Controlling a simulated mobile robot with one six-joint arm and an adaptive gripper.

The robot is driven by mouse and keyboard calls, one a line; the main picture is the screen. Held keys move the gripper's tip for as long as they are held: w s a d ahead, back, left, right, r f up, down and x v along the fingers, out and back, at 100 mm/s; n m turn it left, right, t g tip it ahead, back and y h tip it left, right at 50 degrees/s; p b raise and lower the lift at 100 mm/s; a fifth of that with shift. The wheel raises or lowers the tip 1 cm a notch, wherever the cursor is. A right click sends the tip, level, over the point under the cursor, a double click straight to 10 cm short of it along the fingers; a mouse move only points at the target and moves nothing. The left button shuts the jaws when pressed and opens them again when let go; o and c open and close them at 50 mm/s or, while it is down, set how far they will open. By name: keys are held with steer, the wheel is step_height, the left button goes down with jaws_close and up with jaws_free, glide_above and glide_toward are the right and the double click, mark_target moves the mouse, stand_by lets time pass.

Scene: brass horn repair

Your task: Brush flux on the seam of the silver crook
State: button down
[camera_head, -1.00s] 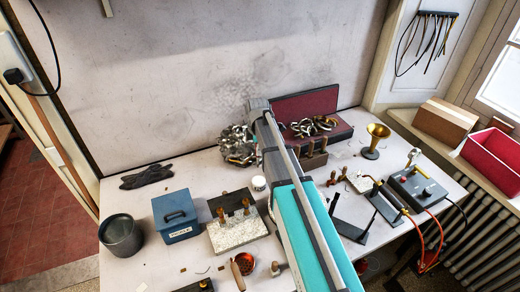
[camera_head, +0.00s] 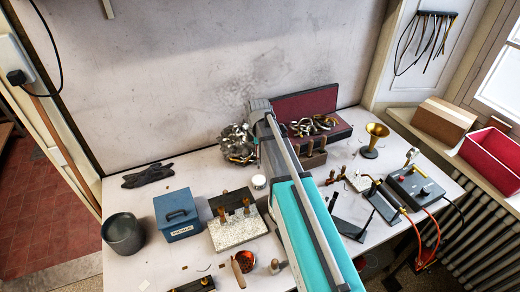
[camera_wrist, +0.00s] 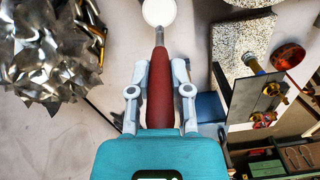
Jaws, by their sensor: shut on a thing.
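My gripper (camera_wrist: 161,88) is shut on a brush with a red handle (camera_wrist: 160,85). The brush's metal ferrule points away from me to a round white pot (camera_wrist: 159,11); its tip is at the pot's near rim, and whether it touches is unclear. The pot (camera_head: 259,181) also stands on the bench in the head view, left of my arm, which hides the gripper there. Curled silver and brass tubes (camera_head: 313,125) lie at the red-lined case. I cannot tell which piece is the silver crook, and no seam is readable.
A crumpled shiny metal heap (camera_wrist: 50,45) is close on the left. A pale stone block (camera_head: 237,232) with wooden-handled clamps, a blue box (camera_head: 178,216) and a grey pot (camera_head: 123,234) stand left of my arm. A brass bell (camera_head: 375,140) and a control box (camera_head: 415,187) stand right.

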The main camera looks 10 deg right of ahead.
steer(key=shift+f, duration=0.15)
step_height(320, 180, down, 6)
steer(key=b, duration=0.6)
stand_by(0.4)
steer(key=shift+f+b, duration=0.4)
steer(key=shift+b, duration=0.2)
stand_by(2.7)
steer(key=shift+r, duration=0.15)
steer(key=shift+r+p, duration=3.4)
steer(key=shift+p, duration=0.15)
steer(key=shift+f, duration=0.15)
steer(key=shift+f+b, duration=0.8)
steer(key=shift+b, duration=0.15)
